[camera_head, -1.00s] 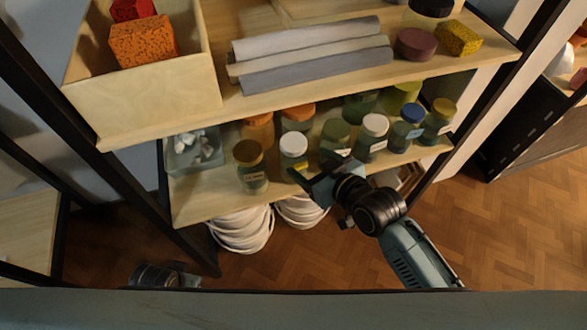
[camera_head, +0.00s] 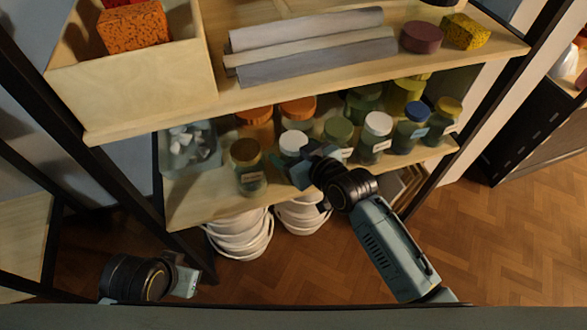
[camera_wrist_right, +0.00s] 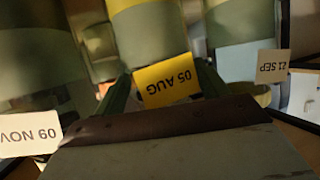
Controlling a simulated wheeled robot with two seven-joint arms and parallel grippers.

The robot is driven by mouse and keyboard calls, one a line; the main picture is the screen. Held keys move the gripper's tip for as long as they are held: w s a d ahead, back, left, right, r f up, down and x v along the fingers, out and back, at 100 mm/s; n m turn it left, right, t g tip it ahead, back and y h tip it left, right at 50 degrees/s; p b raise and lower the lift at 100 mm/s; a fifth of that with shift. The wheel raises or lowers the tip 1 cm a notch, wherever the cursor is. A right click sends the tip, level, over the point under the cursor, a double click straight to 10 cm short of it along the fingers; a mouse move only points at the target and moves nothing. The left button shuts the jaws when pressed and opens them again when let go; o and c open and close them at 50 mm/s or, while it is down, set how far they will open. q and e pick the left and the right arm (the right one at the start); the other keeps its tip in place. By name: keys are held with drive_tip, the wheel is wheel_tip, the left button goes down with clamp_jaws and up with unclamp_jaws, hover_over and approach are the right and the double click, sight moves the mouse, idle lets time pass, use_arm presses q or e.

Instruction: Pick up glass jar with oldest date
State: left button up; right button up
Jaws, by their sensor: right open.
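Several lidded glass jars stand on the lower shelf. In the right wrist view, a jar with a yellow label reading 05 AUG (camera_wrist_right: 150,38) is straight ahead, with my open right gripper's fingers (camera_wrist_right: 165,92) on either side of its label. A jar labelled 09 NOV (camera_wrist_right: 30,75) is at left and one labelled 21 SEP (camera_wrist_right: 240,25) at right; labels appear upside down. In the head view, my right gripper (camera_head: 302,168) is in front of the white-lidded jar (camera_head: 293,143), hiding its lower part. My left gripper (camera_head: 186,276) is low at left; its jaws are unclear.
A brown-lidded jar (camera_head: 248,168) stands left of my right gripper, and a second white-lidded jar (camera_head: 375,138) stands to its right. A clear bin (camera_head: 190,150) is at the shelf's left end. The upper shelf (camera_head: 330,95) overhangs the back jars. White stacked bowls (camera_head: 240,235) sit below.

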clamp_jaws()
drive_tip(key=shift+w+r, duration=0.1)
idle(0.6)
